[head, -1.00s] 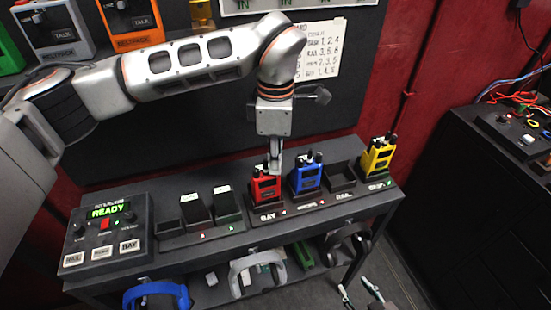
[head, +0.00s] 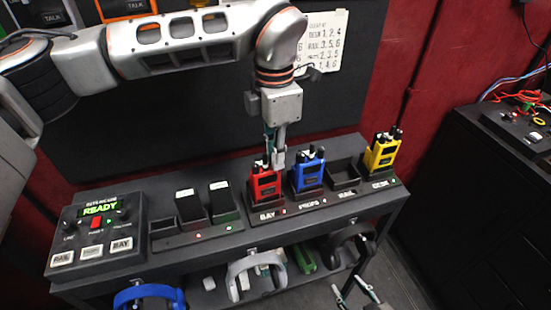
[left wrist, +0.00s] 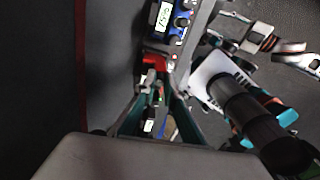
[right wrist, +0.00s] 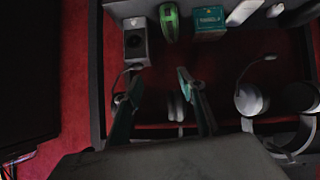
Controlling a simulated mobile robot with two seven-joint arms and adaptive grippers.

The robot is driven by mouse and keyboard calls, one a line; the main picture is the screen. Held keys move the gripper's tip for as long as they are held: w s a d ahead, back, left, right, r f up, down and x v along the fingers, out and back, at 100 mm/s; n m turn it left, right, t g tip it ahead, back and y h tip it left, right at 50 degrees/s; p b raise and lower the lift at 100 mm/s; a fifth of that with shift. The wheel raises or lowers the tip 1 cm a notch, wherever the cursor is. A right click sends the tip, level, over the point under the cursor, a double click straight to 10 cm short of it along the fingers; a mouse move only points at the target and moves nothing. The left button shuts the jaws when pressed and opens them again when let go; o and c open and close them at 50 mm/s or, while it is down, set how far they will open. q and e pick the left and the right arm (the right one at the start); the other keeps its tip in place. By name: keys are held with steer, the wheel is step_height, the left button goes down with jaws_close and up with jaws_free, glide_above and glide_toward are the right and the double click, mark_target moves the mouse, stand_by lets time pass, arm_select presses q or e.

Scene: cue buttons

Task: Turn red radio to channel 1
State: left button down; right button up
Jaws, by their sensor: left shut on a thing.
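The red radio (head: 265,186) stands upright in the charger slot labelled BAY. My left gripper (head: 275,158) points down at its top, fingers closed together on a knob there. In the left wrist view the fingers (left wrist: 152,92) meet over the radio's top, beside a strip of its red body (left wrist: 155,62). The knob is mostly covered by the fingers, and the channel reading cannot be made out. My right gripper (right wrist: 160,80) is open and empty; its fingertips show low in the head view (head: 352,288).
The blue radio (head: 308,174) stands close on the right of the red one. An empty slot (head: 343,178) and the yellow radio (head: 382,154) follow. A control box (head: 97,236) reading READY is at left. Headsets (head: 252,272) hang below the shelf.

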arm_select(q)
steer(key=shift+n+b, duration=0.4)
steer(key=shift+n, duration=0.5)
steer(key=c, duration=2.1)
jaws_free()
step_height(320, 180, up, 12)
steer(key=shift+w+a, duration=0.1)
